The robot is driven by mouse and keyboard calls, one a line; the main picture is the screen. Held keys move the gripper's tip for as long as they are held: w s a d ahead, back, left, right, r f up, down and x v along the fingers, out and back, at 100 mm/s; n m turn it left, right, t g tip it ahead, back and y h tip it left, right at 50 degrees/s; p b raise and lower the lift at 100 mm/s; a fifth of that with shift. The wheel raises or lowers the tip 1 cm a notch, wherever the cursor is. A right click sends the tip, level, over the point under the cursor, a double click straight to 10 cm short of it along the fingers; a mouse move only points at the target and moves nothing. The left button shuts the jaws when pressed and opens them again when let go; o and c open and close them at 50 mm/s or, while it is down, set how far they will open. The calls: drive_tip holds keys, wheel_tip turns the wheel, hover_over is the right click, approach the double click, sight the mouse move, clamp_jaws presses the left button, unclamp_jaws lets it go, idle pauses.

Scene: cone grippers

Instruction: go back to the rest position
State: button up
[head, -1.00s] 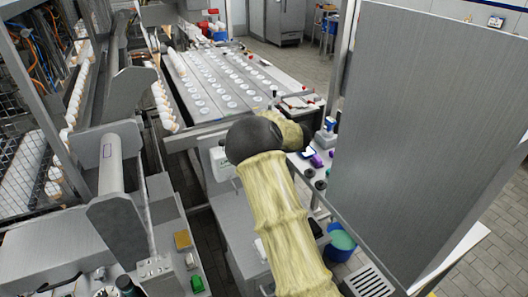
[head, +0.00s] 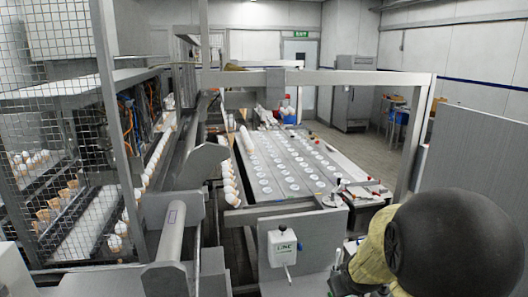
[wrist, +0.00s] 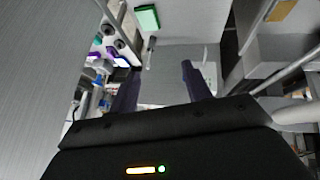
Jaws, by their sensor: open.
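In the wrist view my gripper (wrist: 158,88) has its two dark fingers spread apart, with nothing between them. It hangs over a pale grey work surface and is apart from the things below. In the head view the fingers are hidden. My arm, with its pale yellow cover and a large black rounded joint, fills the lower right corner there.
A long table with rows of white discs (head: 275,172) stands ahead. Cones (head: 153,160) line the conveyor on the left, beside a wire mesh cage (head: 55,110). A tall grey panel (head: 480,145) stands at the right, also close on the left in the wrist view (wrist: 40,70). A green item (wrist: 147,17) lies on the surface.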

drive_tip(key=s+a+m+g, duration=0.1)
drive_tip(key=s+a+g, duration=0.1)
drive_tip(key=s, duration=0.6)
drive_tip(key=s+a+f+m+g+y, duration=0.1)
drive_tip(key=s+a, duration=0.3)
drive_tip(key=s, duration=0.4)
drive_tip(key=shift+a+f+m+g, duration=0.15)
drive_tip(key=shift+f+m+g, duration=0.15)
drive_tip(key=shift+g, duration=0.2)
drive_tip(key=shift+w, duration=0.2)
drive_tip(key=shift+a, duration=0.1)
drive_tip(key=shift+s+r, duration=0.1)
drive_tip(key=shift+s, duration=0.1)
